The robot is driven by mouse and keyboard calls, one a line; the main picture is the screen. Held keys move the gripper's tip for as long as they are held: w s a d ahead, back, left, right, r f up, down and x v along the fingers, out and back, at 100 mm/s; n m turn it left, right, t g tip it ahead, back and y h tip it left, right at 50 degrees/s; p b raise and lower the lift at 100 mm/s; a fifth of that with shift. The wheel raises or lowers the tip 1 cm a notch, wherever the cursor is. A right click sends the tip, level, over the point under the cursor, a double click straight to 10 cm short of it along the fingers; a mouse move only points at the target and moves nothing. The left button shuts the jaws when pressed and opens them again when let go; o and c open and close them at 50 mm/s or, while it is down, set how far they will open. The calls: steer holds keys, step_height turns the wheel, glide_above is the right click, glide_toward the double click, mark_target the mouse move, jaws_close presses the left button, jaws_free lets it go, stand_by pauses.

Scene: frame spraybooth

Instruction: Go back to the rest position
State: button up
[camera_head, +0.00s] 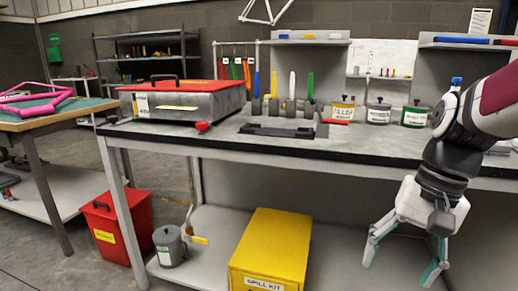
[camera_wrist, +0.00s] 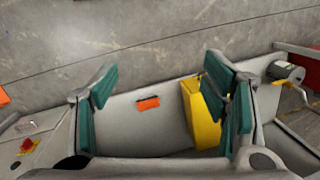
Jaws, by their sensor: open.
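My gripper (camera_head: 402,268) hangs at the right of the head view, pointing down in front of the workbench (camera_head: 255,145). Its fingers are spread wide with nothing between them. In the wrist view the open gripper (camera_wrist: 160,105) shows its two green finger pads well apart. Behind and between them are the grey lower shelf and the bare floor. The arm comes in from the right edge and bends down over the bench front.
On the bench stand a red-lidded box (camera_head: 185,98), a rack of coloured-handled tools (camera_head: 284,105) and several labelled cans (camera_head: 378,113). Below are a yellow spill kit box (camera_head: 271,248), a grey can (camera_head: 170,246) and a red bin (camera_head: 118,230). Floor is clear in front.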

steer(key=s+a+n+h, duration=0.1)
steer(key=s+a+n, duration=0.15)
steer(key=s, duration=0.75)
steer(key=s+a+n+h, duration=0.1)
steer(key=s+a+n, duration=0.15)
steer(key=s, duration=0.75)
step_height(320, 180, up, 34)
steer(key=d+t+p, duration=0.1)
steer(key=t+p, duration=0.3)
steer(key=p, duration=2.7)
steer(key=shift+w+d+n+t+p, duration=0.2)
steer(key=shift+n+t+p, duration=0.1)
steer(key=shift+p, duration=0.1)
